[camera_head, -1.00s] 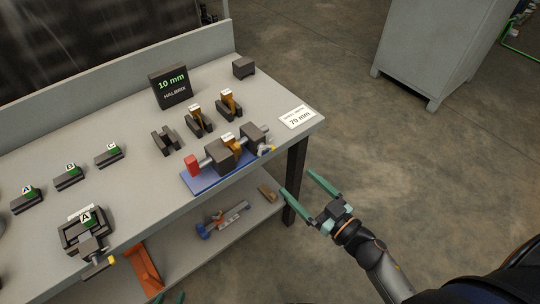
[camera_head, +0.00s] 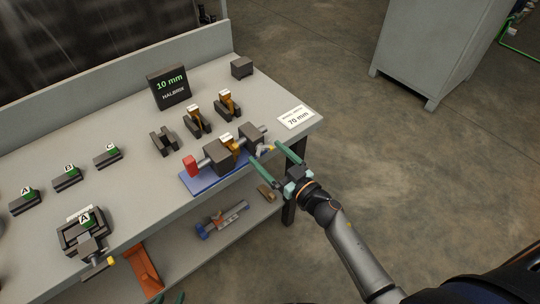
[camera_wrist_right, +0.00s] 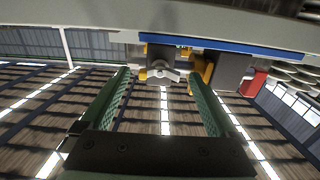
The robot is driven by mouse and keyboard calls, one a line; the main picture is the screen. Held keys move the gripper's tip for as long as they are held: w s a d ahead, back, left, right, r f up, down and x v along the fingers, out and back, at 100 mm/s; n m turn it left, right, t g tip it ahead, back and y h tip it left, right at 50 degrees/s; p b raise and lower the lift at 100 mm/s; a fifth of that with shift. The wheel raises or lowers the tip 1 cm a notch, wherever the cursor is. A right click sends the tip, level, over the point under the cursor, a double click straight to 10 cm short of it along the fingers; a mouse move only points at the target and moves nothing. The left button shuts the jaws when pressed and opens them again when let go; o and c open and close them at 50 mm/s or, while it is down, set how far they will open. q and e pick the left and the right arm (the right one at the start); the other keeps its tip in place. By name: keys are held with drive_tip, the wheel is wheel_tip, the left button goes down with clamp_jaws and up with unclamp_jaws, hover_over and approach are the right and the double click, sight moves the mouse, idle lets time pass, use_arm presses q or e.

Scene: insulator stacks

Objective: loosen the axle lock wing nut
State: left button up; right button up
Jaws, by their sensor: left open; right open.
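The axle lock wing nut (camera_head: 264,149) is a small light-grey part at the right end of the axle fixture, by the near right edge of the bench. In the right wrist view the wing nut (camera_wrist_right: 163,71) shows between my fingertips, with its wings spread. My right gripper (camera_head: 266,153) is open with its fingers on either side of the nut; I cannot tell whether they touch it. The fixture has dark blocks (camera_head: 219,154) on a blue base (camera_head: 205,181) and a red end piece (camera_head: 190,165).
A 70 mm card (camera_head: 296,117) lies at the bench's right corner. Dark holders with brown pieces (camera_head: 198,122) stand behind the fixture, near the 10 mm display (camera_head: 169,86). A lower shelf holds a tool (camera_head: 222,219).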

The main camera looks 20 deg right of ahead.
drive_tip(key=c, duration=1.4)
